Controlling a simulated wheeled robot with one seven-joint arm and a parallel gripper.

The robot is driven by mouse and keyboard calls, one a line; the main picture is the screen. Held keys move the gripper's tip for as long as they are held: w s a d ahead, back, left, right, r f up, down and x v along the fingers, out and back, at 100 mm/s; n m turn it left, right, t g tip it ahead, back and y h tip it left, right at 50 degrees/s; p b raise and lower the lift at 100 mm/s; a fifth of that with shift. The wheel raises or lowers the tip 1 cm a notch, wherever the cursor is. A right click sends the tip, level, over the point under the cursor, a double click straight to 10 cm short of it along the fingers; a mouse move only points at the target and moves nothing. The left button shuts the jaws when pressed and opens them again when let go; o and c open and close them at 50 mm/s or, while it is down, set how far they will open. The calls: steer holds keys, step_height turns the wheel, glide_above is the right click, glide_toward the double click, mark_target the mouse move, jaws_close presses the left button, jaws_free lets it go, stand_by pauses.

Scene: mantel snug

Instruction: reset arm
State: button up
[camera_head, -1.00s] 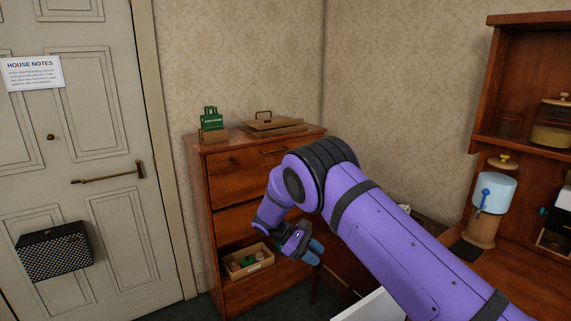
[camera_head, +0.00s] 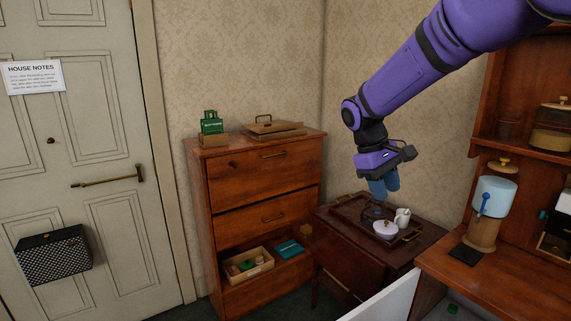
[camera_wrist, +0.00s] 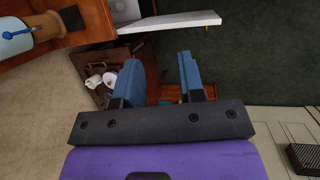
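My purple arm reaches in from the upper right in the head view. My gripper (camera_head: 382,187) hangs pointing down in the air, above and near the tray on the small dark table. In the wrist view my gripper (camera_wrist: 160,80) shows its two blue fingers spread apart with nothing between them. The gripper is open and empty. In the head view the fingers overlap each other, so the gap does not show there.
A small table (camera_head: 345,262) holds a tray (camera_head: 348,230) with a white lidded pot (camera_head: 386,229) and a white jug (camera_head: 402,217). A wooden chest (camera_head: 262,190) stands left of it. A desk with shelves (camera_head: 510,280) is at right. A white panel (camera_head: 395,298) is in front.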

steer(key=s+d+r+m+t+y, duration=0.1)
steer(key=s+d+r+m+t, duration=0.2)
steer(key=s, duration=0.4)
steer(key=s+d+r+y, duration=0.2)
steer(key=s+d+r, duration=0.1)
steer(key=s+r, duration=0.35)
steer(key=s+d+m+t, duration=0.1)
steer(key=s+t, duration=0.1)
steer(key=s, duration=0.6)
steer(key=s+f+m+t+y, duration=0.1)
steer(key=s+m+t, duration=0.1)
steer(key=s, duration=0.5)
steer(key=shift+s+d+f, duration=0.3)
steer(key=shift+s+d, duration=0.05)
steer(key=shift+d, duration=0.05)
steer(key=shift+d, duration=0.1)
